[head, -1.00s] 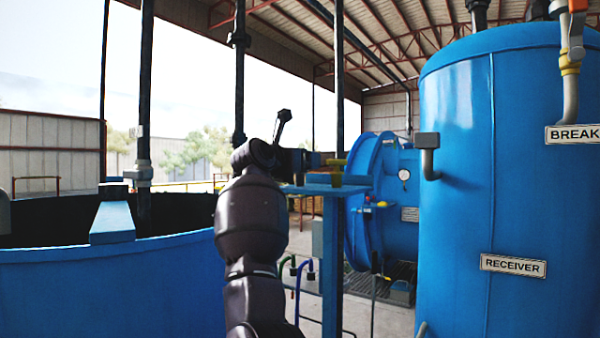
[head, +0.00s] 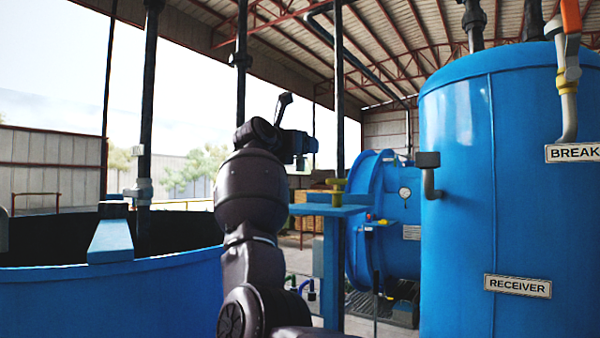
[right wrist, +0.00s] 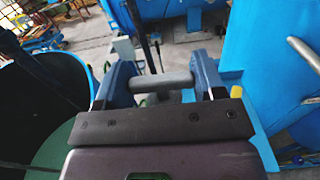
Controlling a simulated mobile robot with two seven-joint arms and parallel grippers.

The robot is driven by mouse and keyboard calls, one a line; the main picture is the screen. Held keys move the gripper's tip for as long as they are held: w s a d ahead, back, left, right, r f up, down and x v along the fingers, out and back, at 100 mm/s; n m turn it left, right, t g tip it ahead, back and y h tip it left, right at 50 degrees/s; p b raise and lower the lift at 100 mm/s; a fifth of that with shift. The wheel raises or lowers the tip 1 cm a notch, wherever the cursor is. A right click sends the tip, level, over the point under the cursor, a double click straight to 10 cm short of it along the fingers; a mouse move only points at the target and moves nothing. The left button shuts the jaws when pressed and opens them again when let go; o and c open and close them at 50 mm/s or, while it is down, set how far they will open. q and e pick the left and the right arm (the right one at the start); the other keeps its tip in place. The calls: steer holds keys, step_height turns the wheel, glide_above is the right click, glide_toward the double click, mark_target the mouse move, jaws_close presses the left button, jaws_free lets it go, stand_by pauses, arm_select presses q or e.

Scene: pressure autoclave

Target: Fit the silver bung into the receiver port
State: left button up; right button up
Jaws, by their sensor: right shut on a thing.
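My right gripper (head: 306,147) is raised just above and left of a small blue shelf (head: 322,210) in the head view. In the right wrist view its two blue fingers (right wrist: 162,84) are shut on the silver bung (right wrist: 175,80), a short grey cylinder lying crosswise between them. The blue receiver tank (head: 470,215), labelled RECEIVER, stands to the right, clear of the gripper. A grey elbow pipe (head: 431,180) with a dark upturned end sticks out of its left side; I cannot tell whether this is the port. My left gripper is not in view.
A yellow fitting (head: 335,190) stands on the shelf. A large open blue vat (head: 110,300) is at left. A blue round vessel with a gauge (head: 395,205) stands behind. Dark vertical pipes (head: 340,90) rise near the gripper. A grey pipe (right wrist: 303,52) shows at right in the wrist view.

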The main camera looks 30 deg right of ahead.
step_height(320, 180, up, 11)
steer(key=p, duration=0.1)
steer(key=s+d+f+m+g+p, duration=0.15)
steer(key=s+d+p, duration=0.25)
steer(key=s+d, duration=0.55)
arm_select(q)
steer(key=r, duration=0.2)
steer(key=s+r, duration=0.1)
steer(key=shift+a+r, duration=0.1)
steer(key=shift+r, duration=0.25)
arm_select(e)
steer(key=s+d, duration=0.2)
steer(key=s, duration=0.6)
steer(key=s+d+r+n+t, duration=0.1)
steer(key=s+d, duration=0.1)
steer(key=s, duration=0.6)
steer(key=shift+s+d+n+t, duration=0.1)
steer(key=shift+d+n+t, duration=0.05)
steer(key=shift+n+t, duration=0.1)
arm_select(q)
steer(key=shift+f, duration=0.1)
